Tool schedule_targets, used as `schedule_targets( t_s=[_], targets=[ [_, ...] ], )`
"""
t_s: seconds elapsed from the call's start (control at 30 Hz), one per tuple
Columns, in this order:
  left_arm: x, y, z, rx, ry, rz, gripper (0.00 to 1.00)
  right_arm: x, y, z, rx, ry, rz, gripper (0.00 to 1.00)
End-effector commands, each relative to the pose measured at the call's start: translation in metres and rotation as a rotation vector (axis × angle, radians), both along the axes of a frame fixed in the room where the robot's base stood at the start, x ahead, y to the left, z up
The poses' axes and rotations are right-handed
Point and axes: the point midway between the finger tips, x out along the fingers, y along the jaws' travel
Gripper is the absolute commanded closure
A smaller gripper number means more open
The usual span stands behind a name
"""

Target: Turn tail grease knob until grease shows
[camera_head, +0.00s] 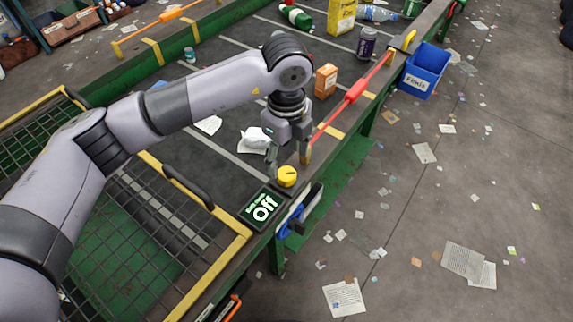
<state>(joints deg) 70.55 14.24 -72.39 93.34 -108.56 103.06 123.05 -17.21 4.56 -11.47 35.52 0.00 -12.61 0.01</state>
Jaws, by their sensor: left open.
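My left gripper (288,158) reaches in from the left and points down at the knob. Its fingers are open, one to each side and slightly above the knob. I cannot tell whether they touch it. No grease is visible around the knob. My right gripper is not in view.
The dark belt (225,150) carries litter, including an orange box (326,80) and crumpled white paper (254,139). A red pull cord (356,88) runs along the right edge. A yellow-framed mesh guard (130,225) lies left. A blue bin (424,70) hangs at right.

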Motion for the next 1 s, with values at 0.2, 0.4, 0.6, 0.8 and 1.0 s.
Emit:
schedule_targets(
  t_s=[0.2,0.4,0.6,0.8,1.0],
  targets=[
    [0.0,0.0,-0.037,0.0,0.004,0.001,0.42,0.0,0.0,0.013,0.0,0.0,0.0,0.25],
    [0.0,0.0,-0.055,0.001,0.001,0.0,0.42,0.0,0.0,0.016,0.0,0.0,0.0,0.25],
    [0.0,0.0,-0.058,0.0,0.0,-0.001,0.42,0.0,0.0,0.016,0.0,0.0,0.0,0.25],
    [0.0,0.0,-0.058,0.0,0.0,-0.001,0.48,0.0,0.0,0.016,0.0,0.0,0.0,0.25],
    [0.0,0.0,-0.058,0.0,0.0,-0.001,0.62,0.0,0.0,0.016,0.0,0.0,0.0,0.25]
  ],
)
